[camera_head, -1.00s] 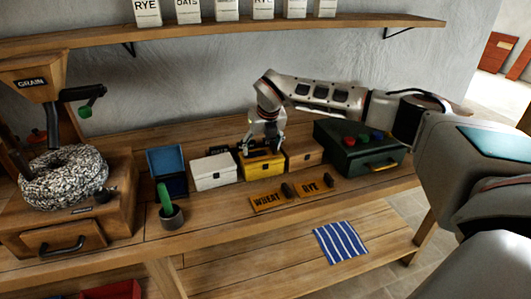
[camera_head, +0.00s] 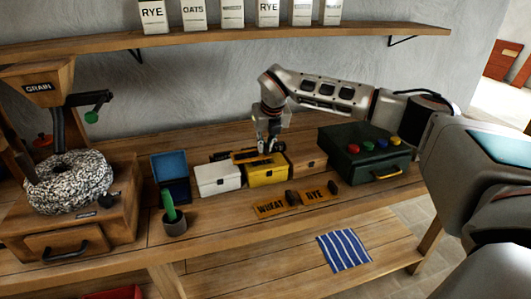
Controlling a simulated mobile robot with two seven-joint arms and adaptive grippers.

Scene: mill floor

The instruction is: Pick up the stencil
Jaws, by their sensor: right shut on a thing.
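My right gripper (camera_head: 270,146) is over the back of the yellow box (camera_head: 266,173). Two orange stencil plates with dark knobs lie flat on the bench in front of the boxes: WHEAT (camera_head: 269,211) and RYE (camera_head: 315,195). The gripper is well behind both and apart from them. My left gripper is not in view.
A white box (camera_head: 217,179) and a wooden box (camera_head: 305,164) flank the yellow one. A green case (camera_head: 365,158) with coloured knobs stands at right. An open blue box (camera_head: 169,167), a cup (camera_head: 174,224) and the grain mill (camera_head: 75,235) are at left.

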